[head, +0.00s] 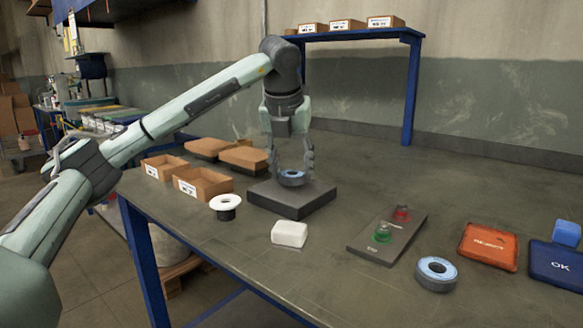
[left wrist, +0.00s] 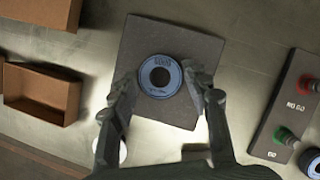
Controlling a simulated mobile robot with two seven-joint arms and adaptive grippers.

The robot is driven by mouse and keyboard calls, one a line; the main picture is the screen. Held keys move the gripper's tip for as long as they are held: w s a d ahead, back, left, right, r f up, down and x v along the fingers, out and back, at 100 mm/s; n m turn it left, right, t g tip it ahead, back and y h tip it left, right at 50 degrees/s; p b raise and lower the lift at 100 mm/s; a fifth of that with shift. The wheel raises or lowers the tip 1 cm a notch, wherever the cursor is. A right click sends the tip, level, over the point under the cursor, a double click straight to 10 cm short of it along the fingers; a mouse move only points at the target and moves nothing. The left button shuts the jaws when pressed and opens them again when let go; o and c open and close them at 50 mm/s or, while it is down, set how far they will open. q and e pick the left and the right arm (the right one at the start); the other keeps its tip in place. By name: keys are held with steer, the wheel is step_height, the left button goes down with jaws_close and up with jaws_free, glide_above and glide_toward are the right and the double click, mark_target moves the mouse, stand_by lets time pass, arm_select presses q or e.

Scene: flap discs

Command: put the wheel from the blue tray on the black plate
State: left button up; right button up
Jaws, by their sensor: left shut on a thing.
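A blue-rimmed wheel (head: 291,178) with a dark centre hole is over the middle of the black plate (head: 300,206). It lies flat, on the plate or just above it; I cannot tell which. My left gripper (head: 291,170) points down and is shut on this wheel, one finger on each side. The left wrist view also shows the wheel (left wrist: 160,76) between the fingers, inside the plate's edges (left wrist: 203,45). The blue tray (head: 553,268) marked OK is at the far right, with no wheel visible on it. My right gripper is not in view.
Another blue-rimmed wheel (head: 436,273) lies on the table by the red tray (head: 488,246). A gauge board (head: 362,246) with green and red knobs, a white block (head: 289,233), a white-topped spool (head: 226,206) and cardboard boxes (head: 203,183) stand around the plate.

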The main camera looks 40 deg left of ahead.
arm_select(q)
steer(key=shift+f, duration=0.2)
steer(key=shift+f+b, duration=0.35)
steer(key=shift+f, duration=0.05)
steer(key=o, duration=1.2)
steer(key=shift+o, duration=0.2)
step_height(320, 180, up, 7)
steer(key=p, duration=0.5)
steer(key=shift+p, duration=0.35)
